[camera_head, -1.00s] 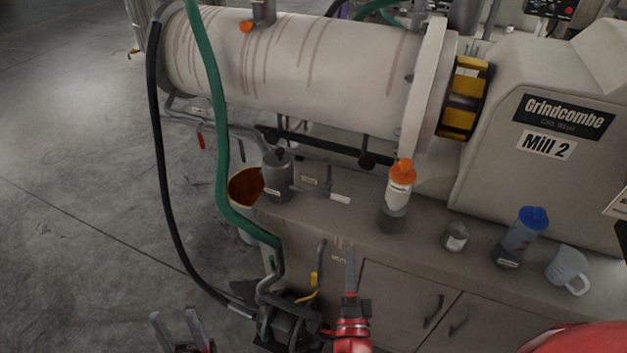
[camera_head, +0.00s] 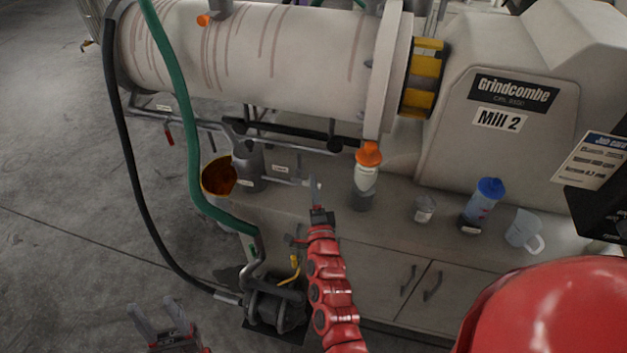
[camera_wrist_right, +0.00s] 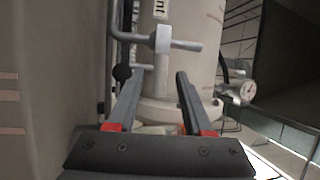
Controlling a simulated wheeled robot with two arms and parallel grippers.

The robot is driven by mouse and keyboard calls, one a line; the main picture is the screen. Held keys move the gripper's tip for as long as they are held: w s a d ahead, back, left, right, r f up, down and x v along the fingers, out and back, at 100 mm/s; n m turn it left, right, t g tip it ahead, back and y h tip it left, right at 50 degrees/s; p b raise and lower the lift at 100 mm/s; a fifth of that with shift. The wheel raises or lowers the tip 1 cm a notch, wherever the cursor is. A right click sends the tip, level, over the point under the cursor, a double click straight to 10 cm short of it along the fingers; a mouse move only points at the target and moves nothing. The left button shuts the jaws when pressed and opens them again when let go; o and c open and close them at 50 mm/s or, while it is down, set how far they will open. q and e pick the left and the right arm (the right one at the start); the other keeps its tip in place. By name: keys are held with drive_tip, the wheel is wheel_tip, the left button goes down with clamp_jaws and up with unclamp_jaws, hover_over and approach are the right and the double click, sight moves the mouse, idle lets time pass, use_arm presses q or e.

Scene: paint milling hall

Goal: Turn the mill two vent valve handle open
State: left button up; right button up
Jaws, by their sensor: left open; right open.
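Mill 2 (camera_head: 499,119) stands at the right with its pale drum (camera_head: 245,60) reaching left. In the right wrist view a grey lever with a white collar (camera_wrist_right: 164,40) sits on a pale upright body, ahead of and above my fingertips. My right gripper (camera_head: 316,185) is above the cabinet top, below the drum and left of the orange-capped bottle. In its wrist view (camera_wrist_right: 160,71) the fingers are apart and hold nothing. My left gripper (camera_head: 158,305) is open and empty, low over the floor at the left.
An orange-capped bottle (camera_head: 365,178), a small jar (camera_head: 424,209), a blue-capped bottle (camera_head: 482,205) and a clear jug (camera_head: 524,230) stand on the cabinet top. A green hose (camera_head: 187,120) and black hose (camera_head: 125,160) hang at left. A round gauge (camera_wrist_right: 243,92) shows in the wrist view.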

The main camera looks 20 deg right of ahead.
drive_tip(key=shift+w+d+r, duration=0.1)
drive_tip(key=shift+w+d, duration=0.05)
drive_tip(key=shift+w, duration=0.35)
clamp_jaws()
idle(1.2)
